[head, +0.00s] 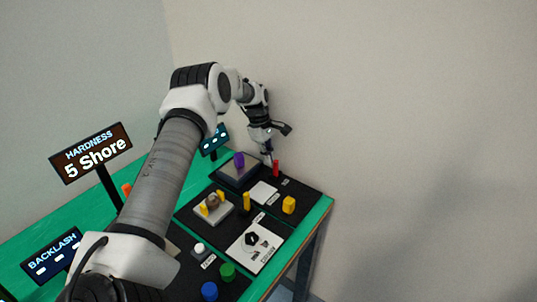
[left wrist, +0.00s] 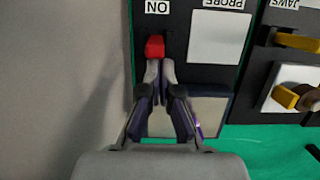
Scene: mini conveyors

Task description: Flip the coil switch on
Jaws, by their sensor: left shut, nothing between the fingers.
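A red switch lever (head: 276,168) stands on the black panel near the far right corner of the green table. In the left wrist view the red lever (left wrist: 155,46) sits just below an upside-down "ON" label (left wrist: 157,7). My left gripper (head: 269,161) is shut and empty, pointing down beside the lever. In the left wrist view its closed fingertips (left wrist: 160,65) are right at the near end of the red lever; I cannot tell whether they touch. My right gripper is in neither view.
A grey plate (head: 227,176) with a purple piece (head: 239,159) lies beside the lever. A white "PROBE" pad (left wrist: 217,37), a yellow block (head: 289,205) and a yellow-jawed fixture (head: 203,220) are nearby. A "HARDNESS" display (head: 90,153) stands left. The wall side is clear.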

